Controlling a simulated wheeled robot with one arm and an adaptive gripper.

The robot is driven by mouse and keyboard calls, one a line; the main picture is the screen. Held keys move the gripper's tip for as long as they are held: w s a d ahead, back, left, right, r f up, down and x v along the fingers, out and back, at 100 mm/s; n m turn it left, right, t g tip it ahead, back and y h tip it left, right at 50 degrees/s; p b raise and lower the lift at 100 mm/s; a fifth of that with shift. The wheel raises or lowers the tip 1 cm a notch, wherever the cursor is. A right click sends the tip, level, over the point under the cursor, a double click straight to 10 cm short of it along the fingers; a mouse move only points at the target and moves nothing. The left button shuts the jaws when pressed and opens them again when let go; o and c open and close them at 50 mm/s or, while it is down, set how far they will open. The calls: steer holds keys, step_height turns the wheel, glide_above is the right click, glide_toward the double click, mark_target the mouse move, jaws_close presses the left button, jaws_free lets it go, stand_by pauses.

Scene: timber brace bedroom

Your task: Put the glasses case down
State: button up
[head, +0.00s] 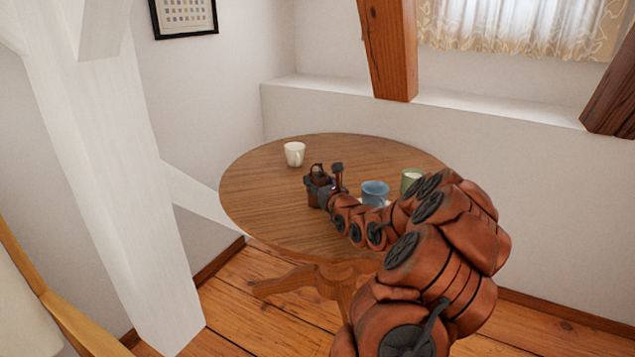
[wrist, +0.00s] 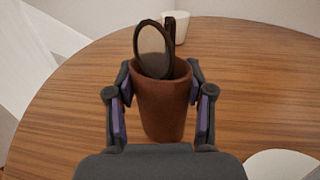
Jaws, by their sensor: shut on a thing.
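The glasses case (wrist: 162,108) is a brown, open-topped holder with a pair of dark-rimmed glasses (wrist: 153,50) sticking up out of it. My gripper (wrist: 160,92) is shut on it, with one finger on each side, and the case is upright. In the head view the case (head: 313,193) shows at the end of my arm, over the left-middle part of the round wooden table (head: 258,180). My gripper (head: 326,186) partly hides it there. I cannot tell whether its base touches the table.
A white mug (head: 294,154) stands behind the case. A blue cup (head: 375,192) and a green cup (head: 411,180) stand to the right, and a white dish edge (wrist: 282,165) shows at lower right. The table's left and front are clear. A white timber brace (head: 105,170) stands left.

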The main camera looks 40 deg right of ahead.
steer(key=shift+f, duration=0.15)
steer(key=o, duration=1.1)
steer(key=shift+o, duration=0.2)
steer(key=shift+r, duration=0.2)
steer(key=shift+v, duration=6)
